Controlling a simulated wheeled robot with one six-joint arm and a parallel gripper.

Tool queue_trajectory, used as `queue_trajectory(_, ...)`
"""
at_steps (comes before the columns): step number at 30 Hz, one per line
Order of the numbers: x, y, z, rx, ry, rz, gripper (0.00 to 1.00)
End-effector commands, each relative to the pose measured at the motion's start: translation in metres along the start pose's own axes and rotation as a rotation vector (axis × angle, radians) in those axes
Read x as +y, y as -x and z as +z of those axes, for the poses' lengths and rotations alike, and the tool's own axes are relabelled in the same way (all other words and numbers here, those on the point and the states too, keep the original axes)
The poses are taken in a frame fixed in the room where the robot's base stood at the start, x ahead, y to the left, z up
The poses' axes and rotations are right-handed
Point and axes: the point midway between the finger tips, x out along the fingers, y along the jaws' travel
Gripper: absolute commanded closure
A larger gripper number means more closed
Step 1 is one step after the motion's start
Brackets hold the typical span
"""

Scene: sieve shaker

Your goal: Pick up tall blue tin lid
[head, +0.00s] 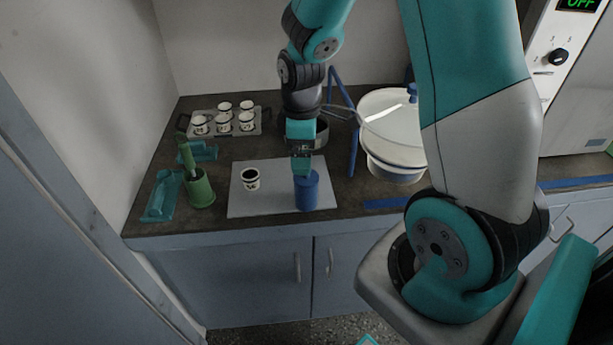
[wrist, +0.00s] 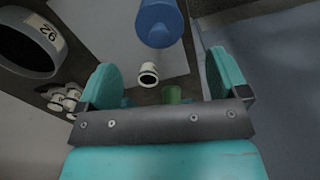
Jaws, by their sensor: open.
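The tall blue tin (head: 307,197) stands upright near the right front of a pale board on the counter. Its blue lid (head: 313,178) is at the top, partly hidden by my gripper; the seam between lid and tin is too small to make out. My gripper (head: 302,172) is open and empty, just above or beside the lid in the head view; I cannot tell if it touches. In the wrist view the blue tin (wrist: 160,22) shows at the top edge, beyond the open fingers (wrist: 164,76), and is not between them.
A small white cup (head: 250,179) with dark contents stands left of the tin on the board (head: 277,205). A green holder (head: 200,190), teal pieces (head: 160,196) and a tray of several cups (head: 196,135) are further left. A large white pan (head: 393,130) stands right; a dark round vessel (wrist: 28,45) is behind.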

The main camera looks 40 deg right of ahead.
Motion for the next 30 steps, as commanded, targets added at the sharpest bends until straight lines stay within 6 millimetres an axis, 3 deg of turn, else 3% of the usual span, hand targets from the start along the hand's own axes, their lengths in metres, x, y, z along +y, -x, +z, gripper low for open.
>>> queue_trajectory(5,-0.001,-0.011,0.002,-0.001,0.0,-0.003,0.07)
queue_trajectory(15,-0.001,-0.056,0.007,0.0,0.0,-0.001,0.07)
queue_trajectory(23,-0.001,-0.059,0.007,0.001,0.0,0.001,0.07)
queue_trajectory(30,-0.001,-0.059,0.007,0.001,0.0,0.001,0.6)
